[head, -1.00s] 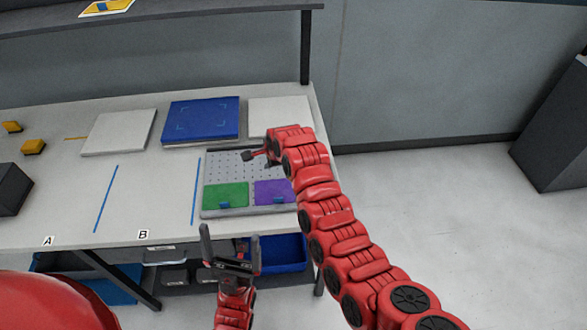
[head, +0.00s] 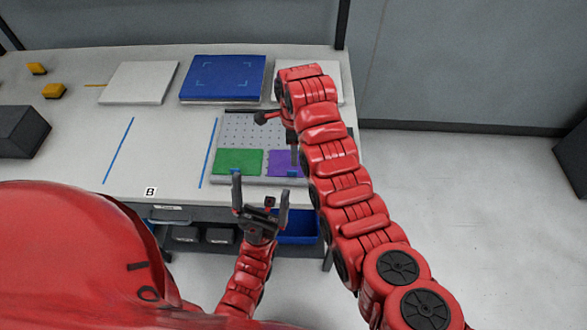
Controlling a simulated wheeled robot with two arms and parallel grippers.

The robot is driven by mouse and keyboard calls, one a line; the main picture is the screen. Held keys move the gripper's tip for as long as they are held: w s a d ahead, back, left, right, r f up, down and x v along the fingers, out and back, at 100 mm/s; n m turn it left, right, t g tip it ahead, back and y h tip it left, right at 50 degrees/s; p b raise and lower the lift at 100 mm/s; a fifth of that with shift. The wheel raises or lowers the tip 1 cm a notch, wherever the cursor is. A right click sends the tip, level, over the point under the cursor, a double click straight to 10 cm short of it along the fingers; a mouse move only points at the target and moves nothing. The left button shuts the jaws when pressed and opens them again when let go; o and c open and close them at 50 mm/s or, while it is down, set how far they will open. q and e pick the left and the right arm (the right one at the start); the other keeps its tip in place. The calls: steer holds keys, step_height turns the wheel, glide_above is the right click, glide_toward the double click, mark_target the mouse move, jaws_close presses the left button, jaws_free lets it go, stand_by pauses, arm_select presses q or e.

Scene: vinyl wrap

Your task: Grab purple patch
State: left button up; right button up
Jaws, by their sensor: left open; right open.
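The purple patch (head: 283,163) lies flat at the front right of a grey perforated tray (head: 251,131) on the table, partly hidden by my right arm. A small blue tab (head: 292,174) shows at its front edge. A green patch (head: 238,162) lies just left of it. My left gripper (head: 260,196) is open and empty, pointing up in front of the table's front edge, below the patches in the picture. My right gripper (head: 277,128) is open above the tray's right part, one finger reaching down near the purple patch; I cannot see that it touches.
A blue panel (head: 223,79) and white panels (head: 139,83) lie at the back of the table. A blue bin (head: 297,228) sits below the tabletop. The table's left middle is clear.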

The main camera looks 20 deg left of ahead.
mark_target(292, 171)
steer(key=shift+f+p, duration=0.35)
steer(key=shift+f, duration=0.1)
steer(key=shift+s+f+p, duration=0.2)
steer(key=shift+f+p, duration=0.1)
steer(key=shift+f, duration=0.2)
steer(key=f+p, duration=0.2)
steer(key=f, duration=0.1)
steer(key=shift+s+a+f, duration=0.15)
steer(key=shift+s+f, duration=0.1)
steer(key=shift+s, duration=0.1)
steer(key=shift+w+f, duration=0.1)
steer(key=shift+f, duration=0.7)
jaws_close()
